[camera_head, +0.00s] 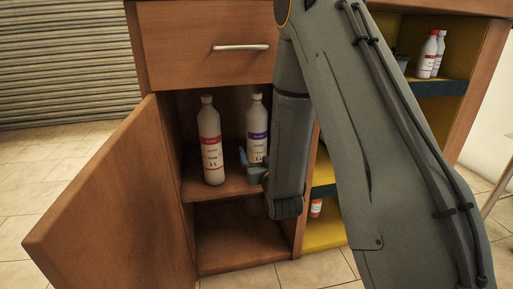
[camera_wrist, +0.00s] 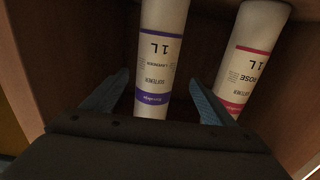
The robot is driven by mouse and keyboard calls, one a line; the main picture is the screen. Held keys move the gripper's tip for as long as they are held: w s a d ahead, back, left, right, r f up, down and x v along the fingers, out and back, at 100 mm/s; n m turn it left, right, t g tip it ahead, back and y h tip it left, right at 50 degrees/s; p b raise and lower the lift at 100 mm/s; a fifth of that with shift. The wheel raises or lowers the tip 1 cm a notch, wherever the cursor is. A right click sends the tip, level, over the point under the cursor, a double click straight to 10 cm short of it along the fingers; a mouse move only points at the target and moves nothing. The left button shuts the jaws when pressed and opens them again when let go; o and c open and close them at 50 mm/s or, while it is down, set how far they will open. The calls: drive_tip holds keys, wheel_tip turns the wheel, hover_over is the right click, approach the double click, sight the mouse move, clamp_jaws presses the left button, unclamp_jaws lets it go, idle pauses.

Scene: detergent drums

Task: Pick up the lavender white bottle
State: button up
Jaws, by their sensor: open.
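The lavender white bottle (camera_head: 257,123), with a purple band on its label, stands upright on the cabinet's upper shelf; my arm hides part of its right side. It also shows in the wrist view (camera_wrist: 161,50), upside down in the picture, with its label reading lavender. My gripper (camera_wrist: 155,95) is open, with blue fingers to either side of this bottle in that view. I cannot tell whether they touch it. In the head view the gripper (camera_head: 252,158) is at the bottle's lower part, mostly hidden by my arm.
A white rose bottle with a red label (camera_head: 210,145) stands left of the lavender one, close to a finger in the wrist view (camera_wrist: 252,55). The cabinet door (camera_head: 110,205) hangs open at left. The lower compartment (camera_head: 238,232) looks empty. More bottles (camera_head: 428,58) stand at right.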

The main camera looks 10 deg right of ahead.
sight(257, 140)
drive_tip(key=w, duration=0.2)
drive_tip(key=w+b, duration=0.1)
drive_tip(key=w, duration=0.1)
drive_tip(key=w+b, duration=0.1)
drive_tip(key=w, duration=0.1)
drive_tip(key=shift+w+d+r, duration=0.2)
drive_tip(key=shift+w+d, duration=0.1)
drive_tip(key=shift+d, duration=0.1)
drive_tip(key=shift+c, duration=0.5)
drive_tip(key=c, duration=1.8)
drive_tip(key=shift+r, duration=0.1)
clamp_jaws()
